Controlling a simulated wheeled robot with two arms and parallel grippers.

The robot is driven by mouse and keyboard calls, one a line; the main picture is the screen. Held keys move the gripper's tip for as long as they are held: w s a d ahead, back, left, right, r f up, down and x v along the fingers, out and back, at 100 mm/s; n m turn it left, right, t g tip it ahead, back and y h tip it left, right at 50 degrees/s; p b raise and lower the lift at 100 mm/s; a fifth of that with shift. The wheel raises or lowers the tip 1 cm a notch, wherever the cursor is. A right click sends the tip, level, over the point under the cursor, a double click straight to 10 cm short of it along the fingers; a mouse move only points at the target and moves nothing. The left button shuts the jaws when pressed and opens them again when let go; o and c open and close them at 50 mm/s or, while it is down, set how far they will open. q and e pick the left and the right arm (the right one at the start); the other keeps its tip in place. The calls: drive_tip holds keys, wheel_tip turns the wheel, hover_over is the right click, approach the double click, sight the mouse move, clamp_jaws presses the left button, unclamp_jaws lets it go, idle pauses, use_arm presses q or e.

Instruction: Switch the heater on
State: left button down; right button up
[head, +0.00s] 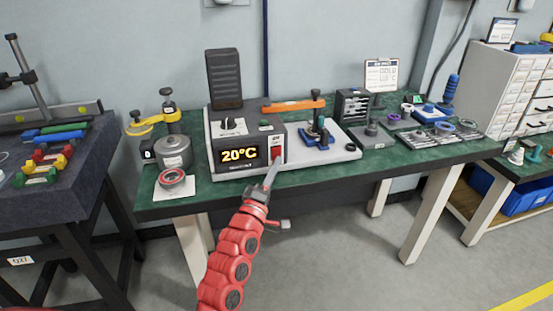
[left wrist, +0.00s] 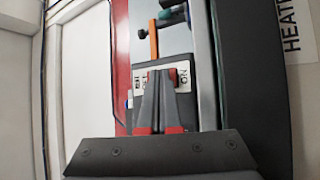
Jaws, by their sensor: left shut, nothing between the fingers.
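The heater is a dark box (head: 244,136) on the green-topped bench, with a lit display (head: 239,155) reading 20°C. Its red switch (head: 277,153) is at the right of the front face. My left gripper (head: 272,170) comes up from below, shut and empty, with its tips close to the switch. In the left wrist view the closed fingertips (left wrist: 159,74) overlap a white label (left wrist: 183,77) marked ON, with a little red beside them. The fingers hide most of the switch there. I cannot tell whether they touch it or which way it is set. My right gripper is not in view.
A metal pot-like device (head: 174,153) and a red ring (head: 172,177) are to the left. Several small tools fill the bench's right side. The floor in front is clear.

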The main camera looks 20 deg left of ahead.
use_arm(q)
drive_tip(key=shift+s+d+r, duration=0.15)
drive_tip(key=shift+s+d, duration=0.1)
drive_tip(key=shift+s, duration=0.2)
drive_tip(key=shift+s+d+p, duration=0.1)
drive_tip(key=shift+p, duration=0.2)
drive_tip(key=s+d, duration=0.1)
drive_tip(key=s+p, duration=0.1)
drive_tip(key=s+d+p, duration=0.1)
drive_tip(key=s, duration=0.1)
drive_tip(key=shift+d+r, duration=0.25)
drive_tip(key=shift+d, duration=0.05)
